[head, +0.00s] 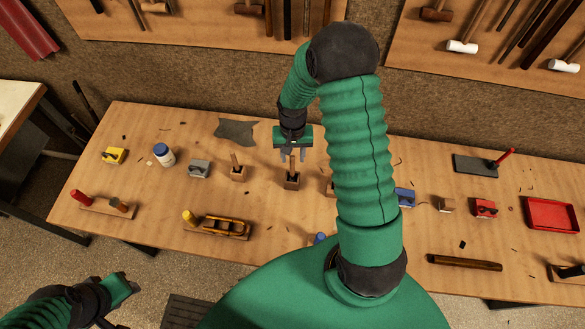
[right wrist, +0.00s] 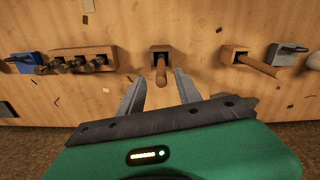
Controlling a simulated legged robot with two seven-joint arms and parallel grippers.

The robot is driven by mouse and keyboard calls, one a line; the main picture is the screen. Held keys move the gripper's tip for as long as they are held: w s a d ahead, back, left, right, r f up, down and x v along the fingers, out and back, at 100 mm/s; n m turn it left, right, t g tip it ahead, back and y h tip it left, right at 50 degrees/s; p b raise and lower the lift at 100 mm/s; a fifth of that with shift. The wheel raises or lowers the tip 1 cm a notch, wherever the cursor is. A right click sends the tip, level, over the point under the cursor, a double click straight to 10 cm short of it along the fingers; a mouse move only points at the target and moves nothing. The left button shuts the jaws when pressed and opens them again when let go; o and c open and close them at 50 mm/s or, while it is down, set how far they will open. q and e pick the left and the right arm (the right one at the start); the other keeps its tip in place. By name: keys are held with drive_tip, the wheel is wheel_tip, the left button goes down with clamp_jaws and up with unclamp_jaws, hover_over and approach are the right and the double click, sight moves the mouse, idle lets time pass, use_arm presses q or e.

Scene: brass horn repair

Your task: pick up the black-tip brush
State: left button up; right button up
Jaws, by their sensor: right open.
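A small wooden block (head: 291,181) stands near the middle of the bench with an upright stick-like handle (head: 292,162) in it. The handle looks dark at its tip in the head view, but is too small to identify surely as the black-tip brush. My right gripper (head: 292,153) is open and empty above this block, pointing down. In the right wrist view its jaws (right wrist: 159,78) lie either side of the wooden handle (right wrist: 161,76), without visible contact. A similar block with a handle (head: 238,170) stands to the left. My left gripper (head: 118,290) is low at the left, away from the bench; its jaws are unclear.
A grey box (head: 200,168), white bottle (head: 164,155) and yellow block (head: 114,155) stand left on the bench. A wooden holder with several pegs (right wrist: 82,60) is beside the block. A blue box (head: 404,197) and red tray (head: 552,214) lie right. My right arm hides part of the bench.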

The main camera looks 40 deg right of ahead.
sight(292, 166)
wheel_tip(292, 166, down, 2)
drive_tip(key=shift+f, duration=0.1)
drive_tip(key=shift+f+p, duration=0.35)
drive_tip(key=shift+p, duration=0.1)
drive_tip(key=f+p, duration=0.1)
drive_tip(key=f, duration=0.3)
drive_tip(key=shift+d+f, duration=0.1)
drive_tip(key=shift+d, duration=0.1)
drive_tip(key=shift+w+f, duration=0.2)
drive_tip(key=shift+f, duration=0.15)
drive_tip(key=shift+a+r, duration=0.2)
drive_tip(key=shift+a, duration=0.05)
drive_tip(key=c, duration=0.5)
drive_tip(key=shift+s+a, duration=0.1)
clamp_jaws()
